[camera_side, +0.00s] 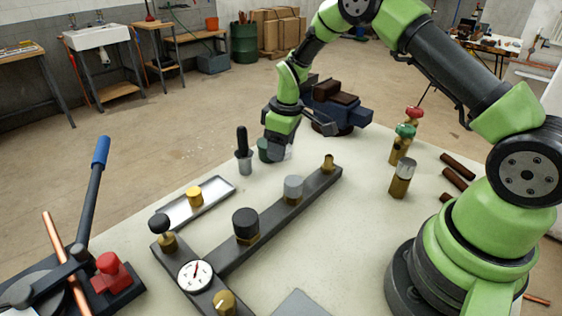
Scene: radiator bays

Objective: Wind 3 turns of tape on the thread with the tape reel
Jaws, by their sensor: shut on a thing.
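My gripper (277,150) points down above the far side of the pale bench. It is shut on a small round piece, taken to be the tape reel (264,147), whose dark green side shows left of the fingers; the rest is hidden. A short bare brass stub (328,162) stands upright at the far end of the dark bar (270,215) and looks like the thread. My gripper is to the left of this stub and apart from it. I cannot make out any tape on the stub at this size.
The bar also bears a grey-capped fitting (293,187), a black-capped fitting (245,222) and a gauge (196,274). A black-handled tool (244,150) stands left of my gripper, near a metal tray (224,185). A blue vise (345,112) is behind. Brass valves (400,178) stand right.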

